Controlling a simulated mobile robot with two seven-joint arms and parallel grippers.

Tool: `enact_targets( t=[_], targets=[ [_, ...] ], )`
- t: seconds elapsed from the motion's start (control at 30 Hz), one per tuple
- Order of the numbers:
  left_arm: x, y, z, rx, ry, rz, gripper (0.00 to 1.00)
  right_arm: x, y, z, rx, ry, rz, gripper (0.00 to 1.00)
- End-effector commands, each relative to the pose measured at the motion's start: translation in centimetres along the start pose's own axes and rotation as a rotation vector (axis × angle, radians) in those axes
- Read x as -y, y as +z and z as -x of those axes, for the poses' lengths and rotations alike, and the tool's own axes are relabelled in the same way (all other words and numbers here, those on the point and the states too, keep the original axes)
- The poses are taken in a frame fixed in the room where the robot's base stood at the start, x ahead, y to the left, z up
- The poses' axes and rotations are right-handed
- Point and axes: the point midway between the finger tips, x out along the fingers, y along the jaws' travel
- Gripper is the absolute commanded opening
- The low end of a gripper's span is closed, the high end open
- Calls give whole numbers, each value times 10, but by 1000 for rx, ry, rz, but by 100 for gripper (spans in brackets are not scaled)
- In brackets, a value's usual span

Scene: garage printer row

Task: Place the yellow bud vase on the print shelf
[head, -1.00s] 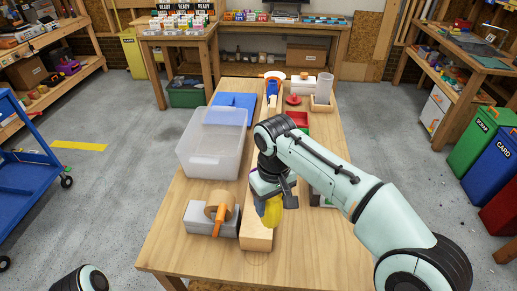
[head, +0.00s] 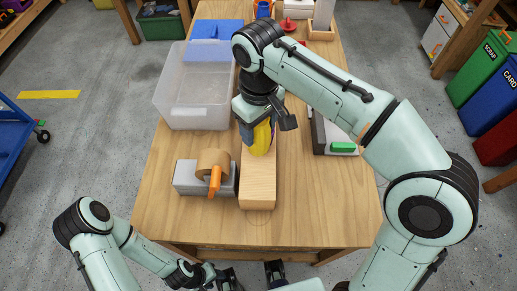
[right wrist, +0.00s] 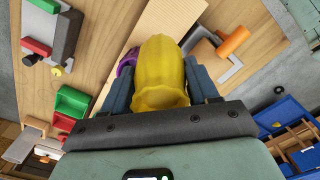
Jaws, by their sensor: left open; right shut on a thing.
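The yellow bud vase (head: 263,138) is fluted and sits between the fingers of my right gripper (head: 258,132). It also fills the middle of the right wrist view (right wrist: 162,75), with a blue finger on each side. It is over a long narrow raised wooden board (head: 258,185), possibly the print shelf; I cannot tell whether its base touches. A purple thing (right wrist: 125,64) shows beside the vase in the right wrist view. My left gripper (head: 251,277) is open and empty at the bottom of the head view, near the table's front edge.
Left of the board are a clear plastic bin (head: 192,105) and a grey block with a tape roll (head: 212,163) and orange handle. A grey tool with a green part (head: 342,147) lies right. The table's front left and front right are bare.

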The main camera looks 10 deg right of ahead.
Motion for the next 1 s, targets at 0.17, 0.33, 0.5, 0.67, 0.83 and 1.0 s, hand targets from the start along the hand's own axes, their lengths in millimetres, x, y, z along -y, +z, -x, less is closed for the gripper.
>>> enact_targets(
  t=[0.17, 0.33, 0.5, 0.67, 0.83, 1.0],
  targets=[
    [5, 1, -12, 3, -1, 1, 47, 0, 1, -42, 3, 0, 0, 28],
    [5, 1, -14, 4, -1, 1, 47, 0, 0, -56, -1, 0, -1, 28],
    [7, 1, -20, 6, -2, 2, 47, 0, 0, -80, 3, 0, 0, 28],
    [9, 2, -23, 7, -2, 2, 47, 0, 0, -98, 0, 0, -1, 28],
    [9, 2, -23, 7, -2, 2, 47, 0, 0, -99, -2, 0, -1, 28],
    [9, 2, -23, 7, -3, 2, 47, 0, 0, -100, -1, 0, 0, 28]
  ],
)
